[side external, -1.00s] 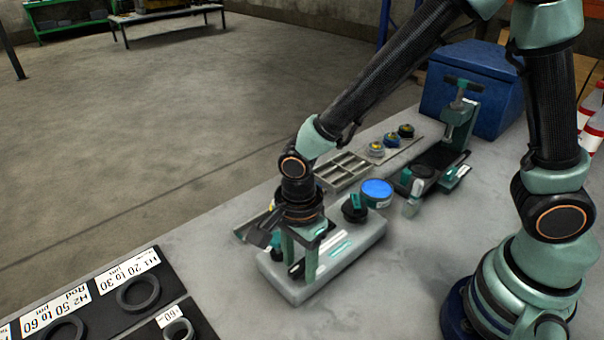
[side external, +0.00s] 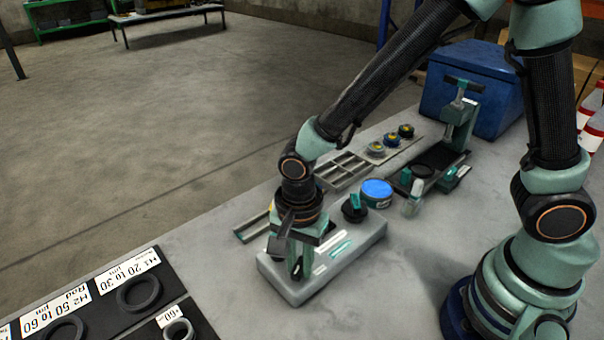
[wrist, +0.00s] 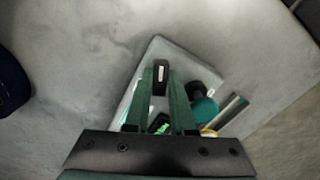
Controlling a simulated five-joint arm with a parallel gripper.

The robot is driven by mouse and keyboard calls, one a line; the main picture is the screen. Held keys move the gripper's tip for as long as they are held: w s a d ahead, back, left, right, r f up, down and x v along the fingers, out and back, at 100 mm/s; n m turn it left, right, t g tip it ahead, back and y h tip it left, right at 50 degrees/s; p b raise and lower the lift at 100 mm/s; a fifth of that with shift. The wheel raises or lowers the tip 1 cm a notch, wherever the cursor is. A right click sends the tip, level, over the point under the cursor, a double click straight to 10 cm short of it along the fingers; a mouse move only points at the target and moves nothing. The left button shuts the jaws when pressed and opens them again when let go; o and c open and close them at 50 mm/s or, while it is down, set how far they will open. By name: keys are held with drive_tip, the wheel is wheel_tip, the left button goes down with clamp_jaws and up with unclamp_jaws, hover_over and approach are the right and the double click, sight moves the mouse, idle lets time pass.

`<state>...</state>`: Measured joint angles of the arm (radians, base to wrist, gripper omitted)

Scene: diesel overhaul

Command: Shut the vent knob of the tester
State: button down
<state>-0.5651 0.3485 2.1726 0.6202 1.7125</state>
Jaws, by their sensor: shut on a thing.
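The tester (side external: 345,262) is a pale grey block on the bench, with light and teal strips on its top. A black knob with a white mark (wrist: 160,76), which looks like the vent knob, sits between my fingertips in the wrist view. My gripper (side external: 297,272) points down at the tester's near left end and is shut on this knob; it also shows in the wrist view (wrist: 160,82). In the side view the fingers mostly hide the knob. A black round part with a teal top (side external: 354,208) stands at the tester's far end.
A blue-lidded tub (side external: 377,191) stands just beyond the tester. Behind are a grey compartment tray (side external: 342,172), several small capped pots, a teal clamp fixture (side external: 455,130) and a blue box (side external: 470,88). Dark labelled ring trays (side external: 120,300) lie at front left. Bare bench lies between.

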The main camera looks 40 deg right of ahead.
drive_tip(key=shift+n, duration=0.4)
drive_tip(key=n, duration=0.4)
drive_tip(key=shift+n, duration=0.3)
drive_tip(key=shift+n, duration=0.5)
drive_tip(key=n, duration=0.3)
drive_tip(key=shift+n, duration=0.3)
